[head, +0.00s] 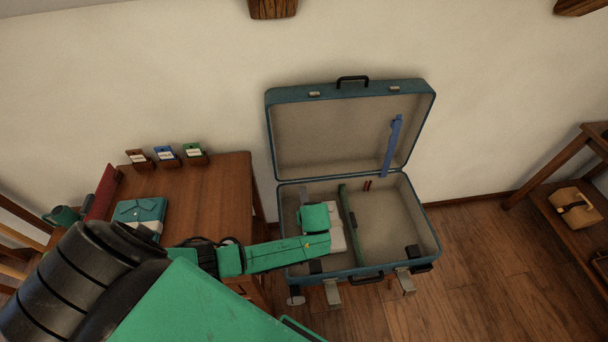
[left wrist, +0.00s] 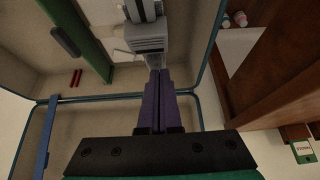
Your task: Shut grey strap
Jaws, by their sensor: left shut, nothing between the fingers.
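The open teal suitcase (head: 432,232) stands by the wall with its lid (head: 350,84) raised. In the left wrist view the grey strap (left wrist: 147,40) lies toward the front of the case, with a dark catch (left wrist: 139,9) at its far end. My left gripper (left wrist: 154,72) is shut and empty, its purple fingertips at the strap's near part. Whether they touch it, I cannot tell. In the head view my green wrist hides the fingers and most of the strap. My right gripper is not in view.
A green strap (head: 348,212) stands beside the grey one; a blue strap (head: 393,145) hangs against the lid. A pale packet (head: 337,238) and red sticks (head: 367,185) lie inside. A wooden desk (head: 200,190) stands left, a shelf (head: 585,235) right. Floor between shelf and suitcase is clear.

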